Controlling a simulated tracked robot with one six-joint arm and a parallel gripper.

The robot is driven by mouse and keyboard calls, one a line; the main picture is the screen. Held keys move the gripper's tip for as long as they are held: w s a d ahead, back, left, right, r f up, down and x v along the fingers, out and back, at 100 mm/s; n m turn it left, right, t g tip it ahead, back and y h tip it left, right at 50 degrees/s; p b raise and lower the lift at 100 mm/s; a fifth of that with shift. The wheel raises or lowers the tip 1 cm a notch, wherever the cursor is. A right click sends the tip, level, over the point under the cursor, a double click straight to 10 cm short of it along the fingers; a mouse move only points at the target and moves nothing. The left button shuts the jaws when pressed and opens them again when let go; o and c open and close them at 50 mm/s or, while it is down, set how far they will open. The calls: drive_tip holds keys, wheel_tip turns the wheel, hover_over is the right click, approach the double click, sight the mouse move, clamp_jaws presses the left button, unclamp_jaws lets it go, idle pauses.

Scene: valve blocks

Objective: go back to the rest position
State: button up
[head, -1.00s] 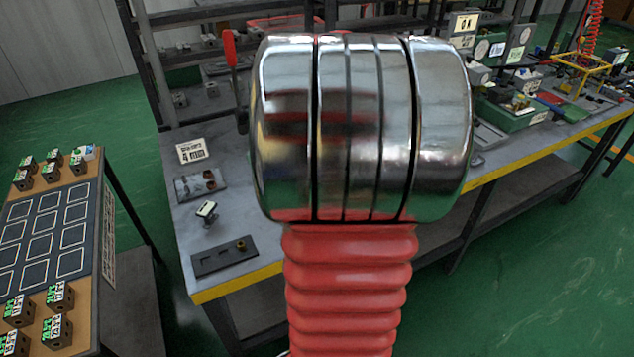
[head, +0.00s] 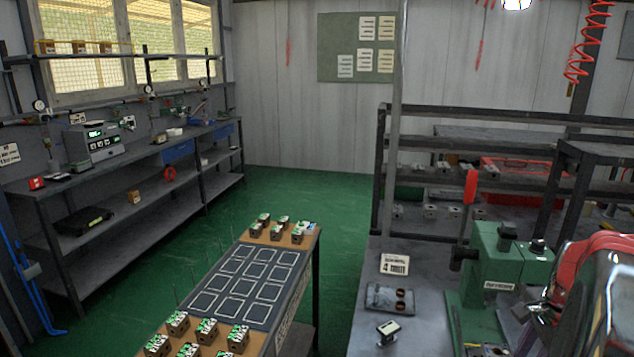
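A chrome and red part of my arm fills the lower right corner of the head view and is cut off by the frame edge. My gripper does not show, so its fingers and anything between them are hidden. Several small valve blocks with green and white tops stand at the near end (head: 207,330) and the far end (head: 262,221) of a brown table (head: 297,255). A dark board (head: 243,287) with outlined squares lies between the two groups.
A grey bench (head: 378,325) at right carries a green machine (head: 505,268), a small plate (head: 390,298) and a sign (head: 394,264). A dark workbench (head: 92,187) runs along the left wall. Green floor (head: 290,190) is free behind the brown table.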

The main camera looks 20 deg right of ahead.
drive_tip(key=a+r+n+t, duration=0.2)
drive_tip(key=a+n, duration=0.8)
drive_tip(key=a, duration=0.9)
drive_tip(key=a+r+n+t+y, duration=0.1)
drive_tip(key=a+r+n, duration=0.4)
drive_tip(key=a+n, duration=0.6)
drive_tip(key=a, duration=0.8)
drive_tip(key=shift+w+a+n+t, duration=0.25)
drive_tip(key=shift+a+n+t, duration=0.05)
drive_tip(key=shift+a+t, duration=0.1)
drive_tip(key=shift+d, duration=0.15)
